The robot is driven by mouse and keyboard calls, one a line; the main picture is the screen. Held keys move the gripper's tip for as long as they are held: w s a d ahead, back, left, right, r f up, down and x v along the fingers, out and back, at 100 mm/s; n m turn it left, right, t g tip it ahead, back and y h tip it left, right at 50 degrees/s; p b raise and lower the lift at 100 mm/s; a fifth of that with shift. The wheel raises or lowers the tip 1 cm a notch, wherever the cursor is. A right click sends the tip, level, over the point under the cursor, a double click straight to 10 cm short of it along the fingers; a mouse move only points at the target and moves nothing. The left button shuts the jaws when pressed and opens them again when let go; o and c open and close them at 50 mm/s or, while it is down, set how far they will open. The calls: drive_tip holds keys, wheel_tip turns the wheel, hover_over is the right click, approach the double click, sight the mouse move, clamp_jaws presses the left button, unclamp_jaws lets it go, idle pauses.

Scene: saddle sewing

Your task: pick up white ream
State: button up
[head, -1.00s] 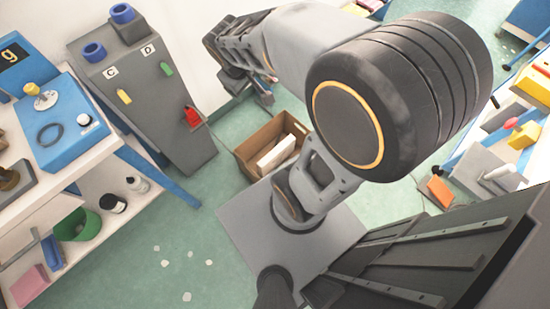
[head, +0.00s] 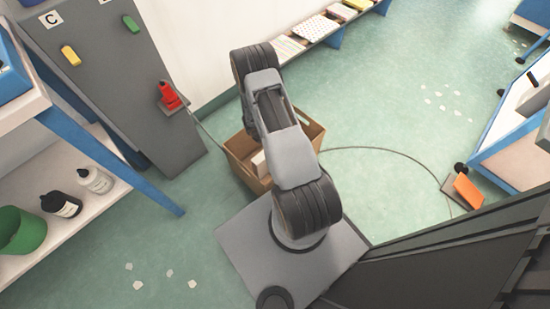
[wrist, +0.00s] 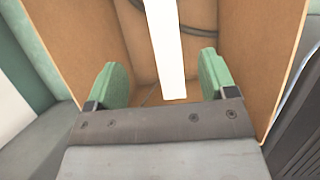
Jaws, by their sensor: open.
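The white ream (head: 259,163) stands in an open cardboard box (head: 240,151) on the floor, partly covered by my arm in the head view. In the wrist view the ream (wrist: 165,45) shows as a narrow white strip inside the box (wrist: 262,50). My gripper (wrist: 163,80) is open, with one green finger to each side of the ream's near end in the picture. A gap shows between the ream and each finger. Whether the fingertips reach down to the ream's height is hard to tell. The gripper is hidden behind my arm in the head view.
A grey cabinet (head: 120,75) with a red object (head: 169,97) stands left of the box. A white shelf (head: 100,210) with bottles is at the lower left. A cable (head: 385,152) curves over the green floor, which is mostly clear to the right.

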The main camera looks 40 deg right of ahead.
drive_tip(key=b+x, duration=0.1)
drive_tip(key=x, duration=0.3)
drive_tip(key=b+x, duration=0.1)
drive_tip(key=x, duration=0.4)
drive_tip(key=shift+s+a+b, duration=0.2)
drive_tip(key=shift+b, duration=0.2)
drive_tip(key=b+x, duration=0.2)
drive_tip(key=x, duration=0.3)
drive_tip(key=shift+a+f+b, duration=0.15)
drive_tip(key=shift+b, duration=0.15)
clamp_jaws()
drive_tip(key=shift+w, duration=0.1)
